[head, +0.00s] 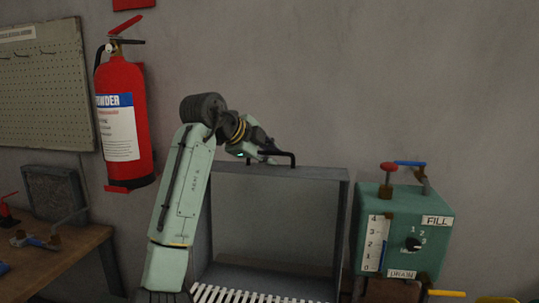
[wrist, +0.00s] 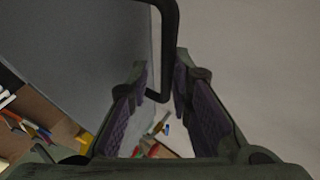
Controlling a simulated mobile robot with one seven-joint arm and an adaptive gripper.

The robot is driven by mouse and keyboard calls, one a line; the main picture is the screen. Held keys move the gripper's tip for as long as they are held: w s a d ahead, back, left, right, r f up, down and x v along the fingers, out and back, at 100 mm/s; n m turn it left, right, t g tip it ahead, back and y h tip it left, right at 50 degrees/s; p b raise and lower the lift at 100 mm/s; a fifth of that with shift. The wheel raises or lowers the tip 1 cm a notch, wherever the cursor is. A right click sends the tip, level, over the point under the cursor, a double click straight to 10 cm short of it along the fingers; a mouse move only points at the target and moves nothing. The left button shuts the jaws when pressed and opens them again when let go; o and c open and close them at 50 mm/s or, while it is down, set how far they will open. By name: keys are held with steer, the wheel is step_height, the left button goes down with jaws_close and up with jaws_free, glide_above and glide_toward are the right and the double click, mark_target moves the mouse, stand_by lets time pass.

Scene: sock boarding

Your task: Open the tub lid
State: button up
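The grey tub lid (head: 275,225) stands upright in the head view, its hollow, rimmed face towards me. A black bar handle (head: 292,158) sits on its top edge. White slats (head: 262,296) of the tub show below it. My gripper (head: 266,157) is at the left part of the handle. In the wrist view the dark handle (wrist: 172,45) reaches down between the tips of my gripper (wrist: 161,82). The purple-padded fingers are apart, with a gap around the bar. Whether either finger touches the bar is hard to tell.
A green control box (head: 402,235) with levers and a dial stands right of the lid. A red fire extinguisher (head: 123,115) hangs on the wall at left. A wooden bench (head: 70,262) with tools is at lower left. The wall above the lid is clear.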

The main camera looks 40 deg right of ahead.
steer(key=v, duration=1.1)
steer(key=shift+a+r, duration=0.25)
steer(key=shift+a, duration=0.1)
